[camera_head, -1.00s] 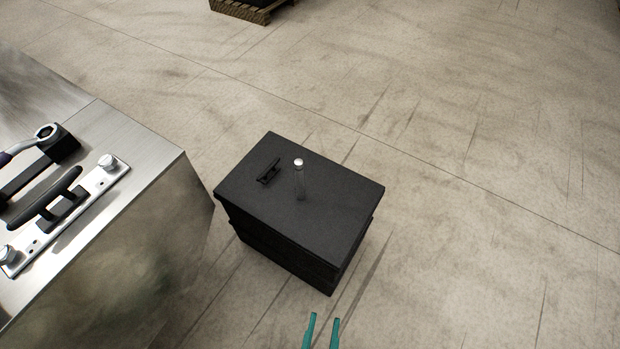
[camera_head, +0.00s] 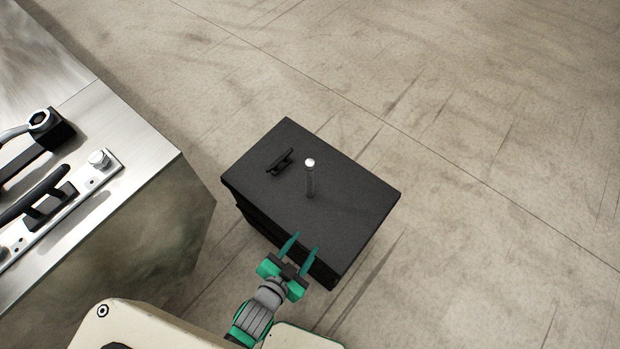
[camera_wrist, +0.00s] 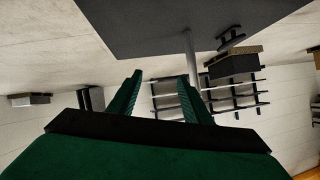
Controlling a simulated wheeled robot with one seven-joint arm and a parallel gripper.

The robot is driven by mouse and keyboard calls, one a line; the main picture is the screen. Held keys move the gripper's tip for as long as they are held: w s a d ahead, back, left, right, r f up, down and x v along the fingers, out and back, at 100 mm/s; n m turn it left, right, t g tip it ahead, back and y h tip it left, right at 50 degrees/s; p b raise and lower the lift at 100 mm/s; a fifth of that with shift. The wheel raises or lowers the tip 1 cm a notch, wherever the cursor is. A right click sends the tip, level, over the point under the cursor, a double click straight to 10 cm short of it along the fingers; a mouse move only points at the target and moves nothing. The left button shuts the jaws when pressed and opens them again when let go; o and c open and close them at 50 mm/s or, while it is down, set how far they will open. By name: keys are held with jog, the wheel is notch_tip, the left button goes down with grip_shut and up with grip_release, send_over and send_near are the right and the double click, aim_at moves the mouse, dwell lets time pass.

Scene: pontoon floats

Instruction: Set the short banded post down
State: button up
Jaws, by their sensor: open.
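A thin dark post with a white cap (camera_head: 310,178) stands upright on the black block's top (camera_head: 345,205), near its middle. I cannot make out bands on it. My gripper (camera_head: 303,241) is open and empty, at the block's near edge in the head view, apart from the post. In the wrist view, which looks upside down, the post (camera_wrist: 190,55) shows as a grey rod hanging from the dark top, just beyond the right fingertip. My gripper's open fingers (camera_wrist: 160,77) show there with nothing between them.
A small black cleat (camera_head: 280,162) sits on the block, left of the post. A metal-topped bench (camera_head: 140,150) at left holds a cleat plate (camera_head: 90,190) and a wrench (camera_head: 30,125). Racks (camera_wrist: 225,95) show in the wrist view. The floor at right is clear.

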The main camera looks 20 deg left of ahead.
jog(key=w+a+f+m+g, duration=0.2)
jog(key=w+f+m, duration=0.15)
jog(key=w, duration=1.25)
jog(key=w+d+f+m+g+h, duration=0.2)
jog(key=w+d+f+g, duration=0.25)
jog(key=w+d, duration=0.45)
notch_tip(320, 180, up, 18)
jog(key=m+g+y, duration=0.4)
jog(key=m+g, duration=0.2)
jog(key=m, duration=0.3)
send_over(310, 172)
jog(key=shift+w+t, duration=0.25)
jog(key=shift+w, duration=0.2)
jog(key=f, duration=1)
jog(key=shift+w+a+f, duration=0.2)
jog(key=shift+f, duration=0.15)
jog(key=shift+c, duration=0.7)
